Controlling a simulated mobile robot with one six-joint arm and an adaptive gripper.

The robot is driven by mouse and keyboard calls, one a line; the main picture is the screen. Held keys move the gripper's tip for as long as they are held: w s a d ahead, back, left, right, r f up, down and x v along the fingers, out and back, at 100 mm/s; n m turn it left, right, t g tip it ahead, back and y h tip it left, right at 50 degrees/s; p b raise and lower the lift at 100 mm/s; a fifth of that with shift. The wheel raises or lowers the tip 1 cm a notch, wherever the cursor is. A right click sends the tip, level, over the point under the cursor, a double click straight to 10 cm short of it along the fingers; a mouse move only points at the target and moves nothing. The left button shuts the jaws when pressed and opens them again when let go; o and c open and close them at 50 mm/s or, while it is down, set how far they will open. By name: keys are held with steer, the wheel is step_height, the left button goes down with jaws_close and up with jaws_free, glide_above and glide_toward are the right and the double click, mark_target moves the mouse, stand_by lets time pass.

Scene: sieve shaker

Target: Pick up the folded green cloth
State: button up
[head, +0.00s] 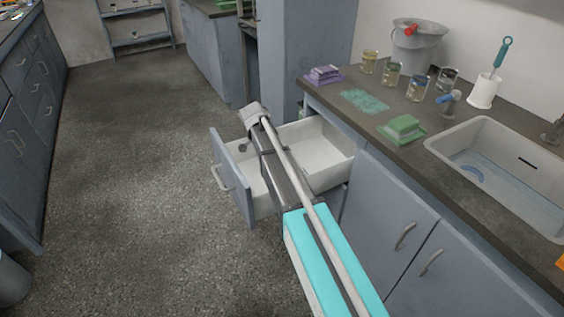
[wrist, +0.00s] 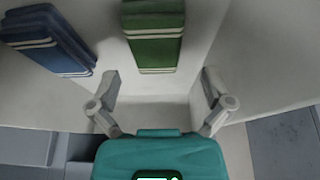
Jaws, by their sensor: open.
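In the wrist view, a folded dark green cloth (wrist: 153,45) with pale stripes at its near end lies on a white surface that looks like the inside of the open drawer (head: 318,178). My gripper (wrist: 160,82) is open and empty, its fingers spread wide. The cloth is ahead of the fingertips, roughly centred between them, and apart from them. In the head view my arm reaches over the drawer and hides part of it; my gripper and this cloth are not clearly visible there.
A folded blue cloth (wrist: 48,42) with pale stripes lies left of the green one. White walls stand close around the gripper. The floor at left is clear.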

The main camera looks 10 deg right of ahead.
steer(key=shift+f, duration=0.1)
stand_by(0.3)
steer(key=shift+b+x, duration=2.35)
steer(key=shift+x, duration=0.2)
steer(key=shift+f, duration=0.2)
steer(key=c, duration=1)
steer(key=shift+o, duration=0.2)
steer(key=shift+r, duration=0.2)
